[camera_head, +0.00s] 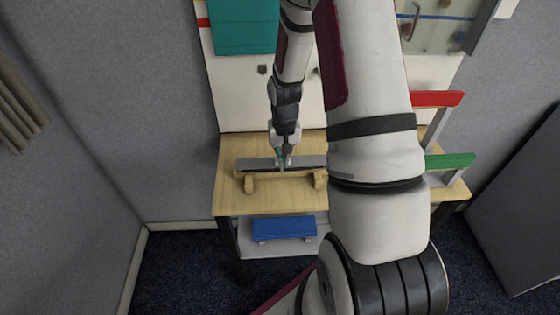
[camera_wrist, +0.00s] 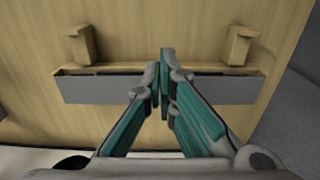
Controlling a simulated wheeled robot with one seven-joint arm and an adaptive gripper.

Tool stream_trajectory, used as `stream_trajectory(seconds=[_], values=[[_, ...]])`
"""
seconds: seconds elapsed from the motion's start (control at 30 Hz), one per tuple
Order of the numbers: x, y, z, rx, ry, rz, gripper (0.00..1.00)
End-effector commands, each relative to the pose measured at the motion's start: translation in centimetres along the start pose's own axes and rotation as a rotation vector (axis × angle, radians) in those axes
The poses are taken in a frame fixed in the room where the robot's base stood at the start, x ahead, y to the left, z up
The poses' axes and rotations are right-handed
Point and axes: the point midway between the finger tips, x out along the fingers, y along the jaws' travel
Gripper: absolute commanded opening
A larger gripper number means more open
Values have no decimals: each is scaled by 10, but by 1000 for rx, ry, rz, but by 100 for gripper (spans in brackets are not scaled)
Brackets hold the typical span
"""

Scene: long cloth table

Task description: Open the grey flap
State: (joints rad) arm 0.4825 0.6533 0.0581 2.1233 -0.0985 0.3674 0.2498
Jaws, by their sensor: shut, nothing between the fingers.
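The grey flap (camera_head: 252,163) is a long narrow strip across the wooden table top. In the wrist view the grey flap (camera_wrist: 98,90) runs left to right behind my fingers, with a thin dark gap along its upper edge beside a wooden strip. My gripper (camera_head: 282,164) points down over the middle of the flap, its teal fingers closed together and empty. In the wrist view my gripper (camera_wrist: 164,62) hides the flap's middle. The fingertips overlap the gap and wooden strip in that view; I cannot tell whether they touch.
Two wooden brackets (camera_wrist: 80,43) (camera_wrist: 238,46) stand beside the flap on the table (camera_head: 232,203). A blue piece (camera_head: 284,227) sits on a lower shelf. Red (camera_head: 438,98) and green (camera_head: 450,160) bars stand at right. A teal panel (camera_head: 240,30) hangs behind. My arm hides the table's right part.

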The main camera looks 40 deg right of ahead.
Motion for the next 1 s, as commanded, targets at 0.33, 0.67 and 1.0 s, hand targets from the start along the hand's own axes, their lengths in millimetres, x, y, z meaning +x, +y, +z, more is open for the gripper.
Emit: stream_trajectory(seconds=[0.33, 0.67, 1.0], values=[[7, 0, 0, 0, -1, 0, 0], [16, 0, 0, 0, 0, 0, 0], [25, 0, 0, 0, -1, 0, 0]])
